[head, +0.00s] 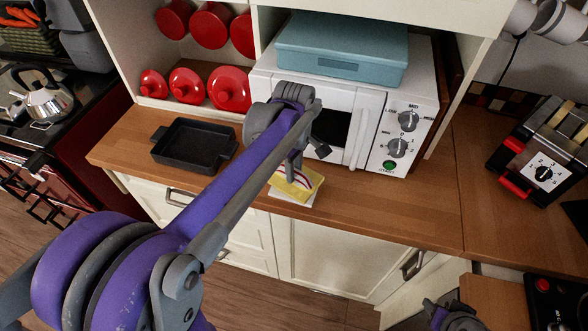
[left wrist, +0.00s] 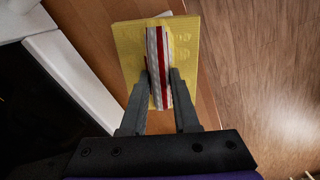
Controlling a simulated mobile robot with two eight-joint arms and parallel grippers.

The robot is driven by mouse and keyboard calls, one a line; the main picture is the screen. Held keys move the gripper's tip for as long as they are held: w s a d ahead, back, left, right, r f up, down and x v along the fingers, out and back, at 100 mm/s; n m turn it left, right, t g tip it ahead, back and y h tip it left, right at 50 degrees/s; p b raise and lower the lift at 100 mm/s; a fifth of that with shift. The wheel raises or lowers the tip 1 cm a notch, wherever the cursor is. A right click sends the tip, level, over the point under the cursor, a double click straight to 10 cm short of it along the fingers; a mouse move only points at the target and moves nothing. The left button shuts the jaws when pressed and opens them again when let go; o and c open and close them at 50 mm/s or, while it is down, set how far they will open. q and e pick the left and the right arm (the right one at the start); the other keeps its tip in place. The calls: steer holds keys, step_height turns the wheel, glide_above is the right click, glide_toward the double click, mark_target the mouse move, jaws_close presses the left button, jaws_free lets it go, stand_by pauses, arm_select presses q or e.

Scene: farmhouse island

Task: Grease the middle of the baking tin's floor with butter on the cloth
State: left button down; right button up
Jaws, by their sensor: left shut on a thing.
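The black baking tin (head: 193,145) sits on the wooden counter, left of the microwave, and looks empty. My left gripper (head: 295,170) is to the right of the tin, in front of the microwave. It is shut on the folded cloth (left wrist: 156,65), white with a red stripe, which stands edge-on between the fingers. The yellow butter (left wrist: 188,48) lies right under the cloth, and also shows in the head view (head: 308,188). I cannot tell whether cloth and butter touch. The right gripper's fingers do not show; only a bit of my right arm is at the lower right.
A white microwave (head: 392,115) with a blue box (head: 342,48) on top stands behind the gripper. A toaster (head: 545,160) is at the right. The counter (head: 380,210) is bare right of the butter.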

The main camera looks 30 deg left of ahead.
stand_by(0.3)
arm_select(q)
steer(key=shift+w+r+p, duration=0.1)
steer(key=shift+r+p, duration=1.5)
steer(key=shift+r, duration=1.9)
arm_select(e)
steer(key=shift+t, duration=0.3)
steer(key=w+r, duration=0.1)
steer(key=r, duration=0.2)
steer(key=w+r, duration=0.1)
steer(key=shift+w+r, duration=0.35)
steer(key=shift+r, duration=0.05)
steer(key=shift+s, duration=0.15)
